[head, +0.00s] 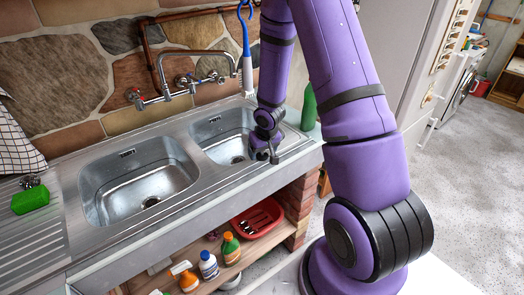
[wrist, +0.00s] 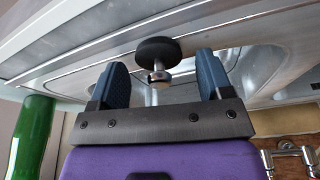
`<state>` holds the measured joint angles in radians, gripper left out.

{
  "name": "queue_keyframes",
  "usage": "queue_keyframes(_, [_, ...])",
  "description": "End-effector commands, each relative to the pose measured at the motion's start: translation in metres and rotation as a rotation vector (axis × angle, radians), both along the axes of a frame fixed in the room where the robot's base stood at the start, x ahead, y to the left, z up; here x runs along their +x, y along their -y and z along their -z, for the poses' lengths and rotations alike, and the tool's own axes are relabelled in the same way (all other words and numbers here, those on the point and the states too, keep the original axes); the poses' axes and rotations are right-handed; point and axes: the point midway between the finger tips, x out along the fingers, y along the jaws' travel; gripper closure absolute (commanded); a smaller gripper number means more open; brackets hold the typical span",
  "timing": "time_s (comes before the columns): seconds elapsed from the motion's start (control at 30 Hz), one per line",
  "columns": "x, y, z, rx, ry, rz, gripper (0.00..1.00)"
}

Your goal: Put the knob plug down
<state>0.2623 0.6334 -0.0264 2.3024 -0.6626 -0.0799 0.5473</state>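The knob plug (wrist: 158,52), a black disc with a small metal knob, shows in the wrist view between the two blue fingers of my gripper (wrist: 161,80). The fingers are apart, with a visible gap on each side of the knob. The disc faces the steel sink unit; I cannot tell whether it touches the steel. In the head view my gripper (head: 270,153) is low over the right end of the sink unit (head: 170,222), beside the right basin (head: 226,128). The plug cannot be made out there.
A green bottle (head: 308,107) stands close to the right of my gripper; it also shows in the wrist view (wrist: 30,137). The tap (head: 178,75) is behind the basins. A green sponge (head: 30,199) lies far left. Bottles and a red tray (head: 257,218) sit below.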

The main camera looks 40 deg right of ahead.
Motion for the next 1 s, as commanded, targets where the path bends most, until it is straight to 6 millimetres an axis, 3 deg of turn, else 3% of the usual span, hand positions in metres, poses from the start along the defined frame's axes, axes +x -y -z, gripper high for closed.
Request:
queue_keyframes(0.37, [-0.002,0.0,-0.013,0.001,0.003,0.003,0.27])
queue_keyframes(1.0, [-0.025,-0.003,-0.096,0.0,0.002,0.003,0.27])
